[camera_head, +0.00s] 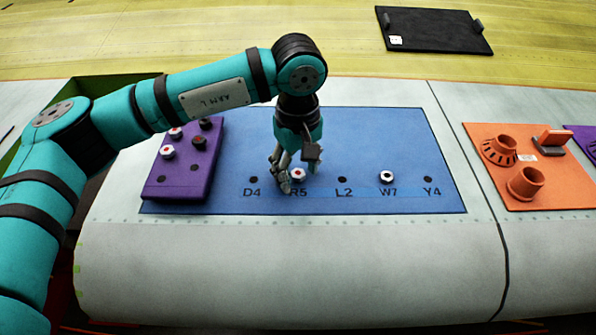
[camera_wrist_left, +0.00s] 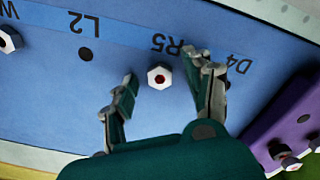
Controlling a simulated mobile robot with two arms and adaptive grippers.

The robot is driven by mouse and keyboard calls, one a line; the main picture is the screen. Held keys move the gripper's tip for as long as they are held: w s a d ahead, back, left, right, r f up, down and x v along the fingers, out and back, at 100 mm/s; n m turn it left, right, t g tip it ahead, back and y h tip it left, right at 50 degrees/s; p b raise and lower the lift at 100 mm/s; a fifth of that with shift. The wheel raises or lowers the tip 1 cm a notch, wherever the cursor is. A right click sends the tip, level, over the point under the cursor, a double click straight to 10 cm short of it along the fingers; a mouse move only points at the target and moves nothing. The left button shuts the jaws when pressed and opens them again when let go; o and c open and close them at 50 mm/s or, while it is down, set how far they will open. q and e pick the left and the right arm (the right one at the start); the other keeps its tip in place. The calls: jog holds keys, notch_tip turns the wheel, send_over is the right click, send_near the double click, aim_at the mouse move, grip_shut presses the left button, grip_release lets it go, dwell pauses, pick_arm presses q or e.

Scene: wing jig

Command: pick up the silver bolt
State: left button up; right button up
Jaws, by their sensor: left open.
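A silver hex bolt (camera_head: 298,174) with a dark red centre stands in the blue panel (camera_head: 405,130) by the label R5. In the left wrist view the bolt (camera_wrist_left: 160,77) lies between and just ahead of the fingertips. My left gripper (camera_head: 292,177) points down over R5, open and empty, its fingers on either side of the bolt. I cannot tell whether they touch it. Another silver bolt (camera_head: 387,177), with a dark centre, stands at W7; it also shows at the left edge of the left wrist view (camera_wrist_left: 9,42). My right gripper is not in view.
A purple block (camera_head: 180,190) with several silver and dark bolts stands left of the gripper. Holes at L2 (camera_head: 342,180) and Y4 (camera_head: 427,180) are empty. An orange plate (camera_head: 540,190) with raised fittings lies right; a black tray (camera_head: 430,30) lies at the back.

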aim_at(298, 172)
pick_arm(q)
jog(key=c, duration=1.1)
grip_shut()
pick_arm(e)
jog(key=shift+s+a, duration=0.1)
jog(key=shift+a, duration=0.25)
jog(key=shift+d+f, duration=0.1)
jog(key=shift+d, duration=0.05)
pick_arm(q)
jog(key=shift+r+b, duration=0.45)
jog(key=shift+r, duration=0.05)
notch_tip(298, 172, up, 2)
jog(key=shift+b, duration=0.6)
jog(key=s+d+b, duration=0.1)
jog(key=s+d, duration=0.1)
jog(key=d, duration=0.2)
jog(key=s+d+r+b, duration=0.1)
jog(key=s+d+b, duration=0.1)
jog(key=s+d, duration=0.1)
jog(key=s+d+b, duration=0.1)
jog(key=s+d, duration=0.1)
jog(key=d, duration=0.3)
jog(key=shift+s+d+r, duration=0.2)
jog(key=shift+d+r, duration=0.2)
jog(key=shift+s+d+r+b, duration=0.1)
jog(key=shift+s+d+b, duration=0.25)
jog(key=shift+d, duration=0.2)
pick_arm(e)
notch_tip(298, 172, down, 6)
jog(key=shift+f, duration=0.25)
